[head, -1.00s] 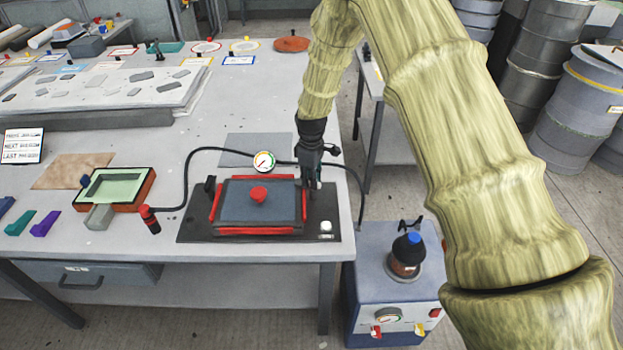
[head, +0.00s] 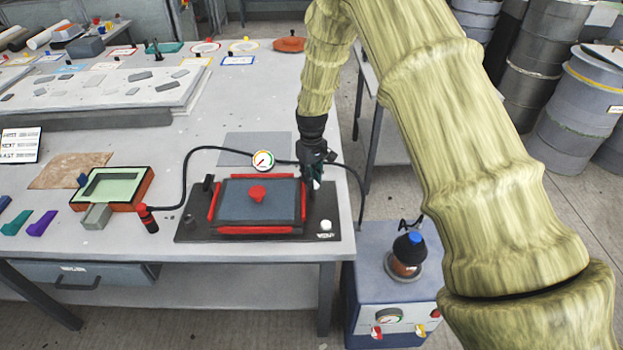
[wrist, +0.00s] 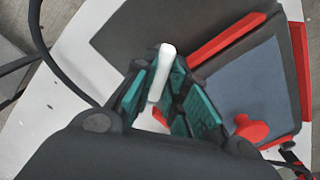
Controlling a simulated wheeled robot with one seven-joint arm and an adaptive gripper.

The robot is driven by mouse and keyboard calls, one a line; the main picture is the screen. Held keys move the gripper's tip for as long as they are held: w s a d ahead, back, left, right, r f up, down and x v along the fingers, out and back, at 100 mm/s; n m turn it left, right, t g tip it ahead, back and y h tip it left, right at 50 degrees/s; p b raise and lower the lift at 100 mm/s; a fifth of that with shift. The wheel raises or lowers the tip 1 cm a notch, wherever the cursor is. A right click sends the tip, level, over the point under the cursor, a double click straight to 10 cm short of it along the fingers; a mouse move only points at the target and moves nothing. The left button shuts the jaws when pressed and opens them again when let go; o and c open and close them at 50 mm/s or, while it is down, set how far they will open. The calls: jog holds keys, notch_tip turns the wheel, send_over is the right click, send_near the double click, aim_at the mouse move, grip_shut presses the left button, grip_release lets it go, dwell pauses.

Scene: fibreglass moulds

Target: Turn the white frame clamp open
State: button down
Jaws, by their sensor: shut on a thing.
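The white frame clamp (wrist: 162,72) shows in the wrist view as a rounded white lever between the teal-padded fingers of my gripper (wrist: 163,90). The fingers are shut on it, with its upper end sticking out past them. In the head view my gripper (head: 315,183) points down at the right side of the red-edged frame (head: 256,230), and only a small white bit of the clamp shows there. The clamp's base is hidden by the fingers. The frame holds a blue-grey panel (head: 285,208) with a red knob (head: 257,194) on it.
A dark base plate (head: 190,228) lies under the frame, with a small white knob (head: 326,225) at its front right. A pressure gauge (head: 262,160) and black hose stand behind. A blue pump cart (head: 370,290) stands right of the table.

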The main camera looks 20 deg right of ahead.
jog(key=m, duration=0.6)
jog(key=shift+w+d+r+m+b, duration=0.1)
jog(key=shift+d+m+b, duration=0.1)
jog(key=shift+m+b, duration=0.2)
dwell(0.4)
jog(key=c, duration=1.4)
grip_release()
jog(key=shift+c, duration=0.2)
notch_tip(320, 180, up, 12)
jog(key=shift+d, duration=0.1)
